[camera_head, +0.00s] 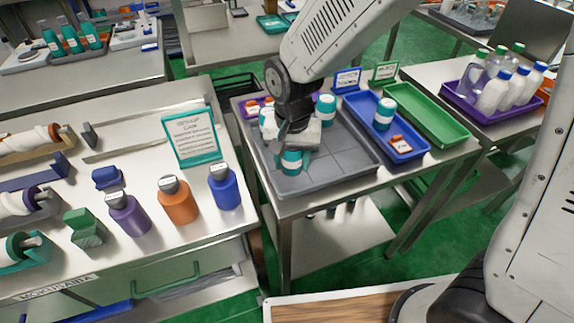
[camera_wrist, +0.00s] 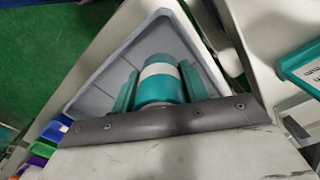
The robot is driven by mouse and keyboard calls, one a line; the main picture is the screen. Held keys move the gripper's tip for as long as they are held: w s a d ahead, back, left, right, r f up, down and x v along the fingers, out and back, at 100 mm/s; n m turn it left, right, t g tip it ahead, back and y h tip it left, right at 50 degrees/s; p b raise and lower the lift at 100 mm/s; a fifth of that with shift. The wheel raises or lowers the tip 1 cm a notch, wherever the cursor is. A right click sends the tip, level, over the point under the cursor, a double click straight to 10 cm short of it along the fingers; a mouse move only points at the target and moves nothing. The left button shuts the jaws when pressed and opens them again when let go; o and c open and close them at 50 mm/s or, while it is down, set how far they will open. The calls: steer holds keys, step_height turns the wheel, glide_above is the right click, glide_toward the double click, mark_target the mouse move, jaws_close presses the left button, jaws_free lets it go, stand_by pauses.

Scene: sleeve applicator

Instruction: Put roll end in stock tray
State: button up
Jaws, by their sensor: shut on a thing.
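A teal roll end with a white band (camera_head: 291,162) is between my gripper's fingers, and it also shows in the wrist view (camera_wrist: 160,82). My gripper (camera_head: 292,150) is shut on it, with one teal finger on each side (camera_wrist: 160,88). It points down over the grey divided tray (camera_head: 345,165), which also shows in the wrist view (camera_wrist: 88,85). I cannot tell whether the roll end touches the tray floor. No readable label shows which tray is the stock tray. Another teal and white roll (camera_head: 325,107) stands behind my gripper; its base is hidden.
Right of the grey tray are a blue tray (camera_head: 407,155) with a teal and white roll (camera_head: 384,113) and an orange tagged item (camera_head: 400,144), then an empty green tray (camera_head: 425,113). A teal sign (camera_head: 195,137) and several bottles stand on the left bench.

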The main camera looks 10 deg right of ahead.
mark_target(292, 170)
steer(key=shift+d+f, duration=0.1)
steer(key=shift+f, duration=1.65)
steer(key=o, duration=0.7)
steer(key=shift+f, duration=0.1)
step_height(292, 170, up, 12)
steer(key=shift+r, duration=0.2)
